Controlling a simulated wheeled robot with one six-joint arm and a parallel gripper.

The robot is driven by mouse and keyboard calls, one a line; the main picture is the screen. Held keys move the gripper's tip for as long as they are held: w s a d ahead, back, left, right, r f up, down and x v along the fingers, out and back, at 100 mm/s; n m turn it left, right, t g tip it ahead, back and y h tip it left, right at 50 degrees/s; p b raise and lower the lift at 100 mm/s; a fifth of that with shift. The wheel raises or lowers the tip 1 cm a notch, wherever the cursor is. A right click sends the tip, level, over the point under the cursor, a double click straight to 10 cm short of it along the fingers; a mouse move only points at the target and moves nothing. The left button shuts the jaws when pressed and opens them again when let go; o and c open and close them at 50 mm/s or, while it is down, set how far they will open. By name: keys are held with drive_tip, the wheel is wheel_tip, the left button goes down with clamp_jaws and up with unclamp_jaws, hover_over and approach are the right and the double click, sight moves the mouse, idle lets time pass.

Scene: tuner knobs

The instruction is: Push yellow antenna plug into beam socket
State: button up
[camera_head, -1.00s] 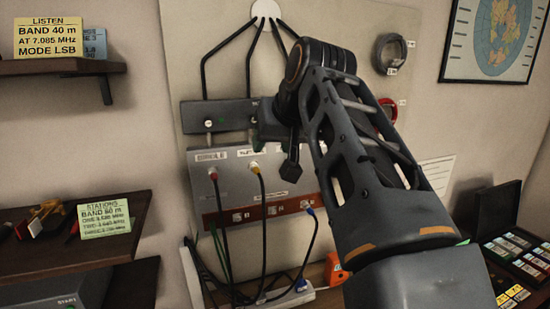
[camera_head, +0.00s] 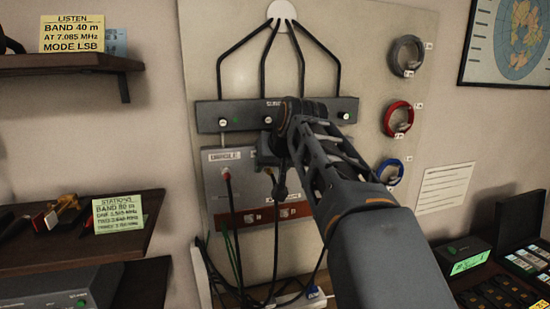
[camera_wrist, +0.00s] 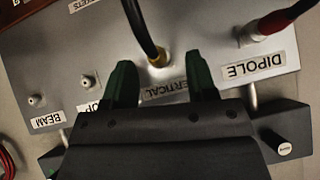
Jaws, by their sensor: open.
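The yellow plug (camera_wrist: 156,58) is in the VERTICAL socket of the grey panel (camera_wrist: 205,40) in the wrist view, its black cable running off the top. My gripper (camera_wrist: 160,75) is open, with one green-tipped finger on each side of the plug; I cannot tell whether they touch it. The beam socket (camera_wrist: 37,101) is empty, above the BEAM label at the left of the wrist view, which shows the panel upside down. In the head view my gripper (camera_head: 270,160) is at the panel (camera_head: 213,191) and hides the yellow plug and beam socket.
A red plug (camera_wrist: 250,38) is in the DIPOLE socket. Another empty socket (camera_wrist: 87,83) lies between beam and vertical. Coiled cables, including a red coil (camera_head: 398,118), hang at the right.

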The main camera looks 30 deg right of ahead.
sight(272, 176)
drive_tip(key=shift+w+f, duration=0.35)
drive_tip(key=shift+f, duration=0.05)
clamp_jaws()
idle(0.4)
drive_tip(key=shift+s, duration=0.2)
drive_tip(key=shift+s+a+b, duration=0.2)
drive_tip(key=shift+s+b, duration=0.25)
drive_tip(key=shift+s, duration=0.45)
drive_tip(key=shift+s+a+b, duration=0.15)
drive_tip(key=shift+s+b, duration=0.25)
drive_tip(key=shift+s, duration=0.45)
drive_tip(key=shift+s, duration=0.1)
